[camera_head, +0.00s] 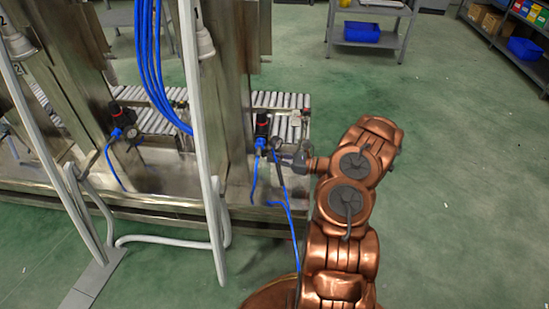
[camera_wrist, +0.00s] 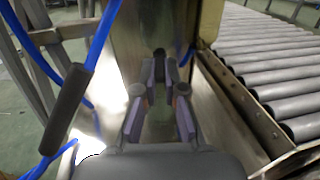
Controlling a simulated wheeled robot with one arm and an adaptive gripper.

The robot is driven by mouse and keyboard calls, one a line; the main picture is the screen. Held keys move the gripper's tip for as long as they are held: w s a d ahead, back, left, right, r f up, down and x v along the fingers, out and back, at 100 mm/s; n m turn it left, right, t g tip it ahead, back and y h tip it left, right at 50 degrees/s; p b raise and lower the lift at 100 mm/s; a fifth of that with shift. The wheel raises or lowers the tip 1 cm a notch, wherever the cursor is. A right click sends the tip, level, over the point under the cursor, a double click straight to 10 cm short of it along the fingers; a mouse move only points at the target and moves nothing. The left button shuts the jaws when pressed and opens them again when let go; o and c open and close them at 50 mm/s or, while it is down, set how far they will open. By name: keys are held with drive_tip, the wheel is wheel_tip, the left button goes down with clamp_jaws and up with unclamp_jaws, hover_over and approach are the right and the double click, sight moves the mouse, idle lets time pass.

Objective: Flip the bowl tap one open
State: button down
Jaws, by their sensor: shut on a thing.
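An air unit (camera_head: 262,128) with a black body, a red ring and a small round gauge stands on the metal frame beside a steel post. My gripper (camera_head: 284,158) reaches it from the right, low at its side. In the wrist view my gripper (camera_wrist: 164,72) has its fingers close together, with a small dark part (camera_wrist: 160,53) at their tips. I take this part for the bowl tap; its handle and its angle cannot be made out. A second like unit (camera_head: 121,120) stands farther left, away from my gripper.
Blue hoses (camera_head: 284,200) hang by the unit, and one with a dark sleeve (camera_wrist: 68,108) runs left of my fingers. A roller conveyor (camera_wrist: 265,60) lies to the right in the wrist view. Pale upright poles (camera_head: 205,150) stand left. Green floor (camera_head: 450,200) is clear at right.

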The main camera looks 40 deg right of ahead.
drive_tip(key=shift+w+n+g+y, duration=0.1)
drive_tip(key=shift+n+g+y, duration=0.2)
drive_tip(key=shift+w+d+n+g+y+p, duration=0.15)
drive_tip(key=shift+d+n+g+y+p, duration=0.05)
drive_tip(key=shift+n+g+y+p, duration=0.25)
drive_tip(key=shift+n+g+y, duration=0.25)
drive_tip(key=shift+g+y, duration=0.1)
drive_tip(key=c, duration=1.3)
unclamp_jaws()
drive_tip(key=shift+o, duration=0.2)
drive_tip(key=v, duration=1.2)
